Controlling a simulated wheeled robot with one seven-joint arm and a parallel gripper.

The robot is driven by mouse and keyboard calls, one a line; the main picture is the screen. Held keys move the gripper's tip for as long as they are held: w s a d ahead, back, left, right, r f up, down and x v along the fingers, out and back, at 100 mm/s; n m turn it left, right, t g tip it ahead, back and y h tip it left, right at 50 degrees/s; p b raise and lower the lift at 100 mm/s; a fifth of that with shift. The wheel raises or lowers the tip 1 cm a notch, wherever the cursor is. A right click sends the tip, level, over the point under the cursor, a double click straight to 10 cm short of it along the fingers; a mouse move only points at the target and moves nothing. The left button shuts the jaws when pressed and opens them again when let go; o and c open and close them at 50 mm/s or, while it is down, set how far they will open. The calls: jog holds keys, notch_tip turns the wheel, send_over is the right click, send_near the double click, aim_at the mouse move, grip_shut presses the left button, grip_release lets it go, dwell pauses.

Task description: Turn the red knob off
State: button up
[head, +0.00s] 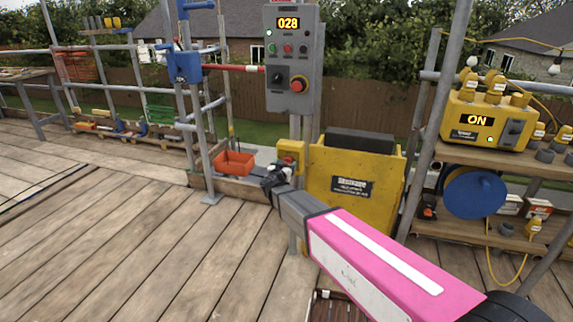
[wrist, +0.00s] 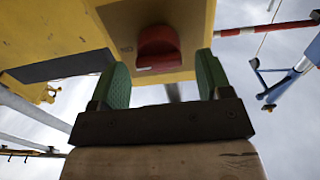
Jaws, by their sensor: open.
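The red knob (wrist: 158,45) sits on the face of a small yellow box (wrist: 195,20); in the wrist view it lies just beyond and between my fingertips. In the head view the small yellow box (head: 291,148) is beside the large yellow cabinet, and the knob (head: 288,159) is a small red spot just above my gripper. My gripper (head: 274,177) is open, with green finger pads on either side of an empty gap in the wrist view (wrist: 160,75). It appears apart from the knob. The knob's setting cannot be told.
A grey control panel (head: 291,58) reading 028 stands above, with a red button (head: 297,85). The large yellow cabinet (head: 350,180) is right of my gripper. An orange bin (head: 235,163) is at left. The wooden deck at left is clear.

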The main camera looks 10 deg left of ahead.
jog(key=shift+w+d, duration=0.1)
jog(key=shift+w, duration=0.85)
jog(key=c, duration=0.9)
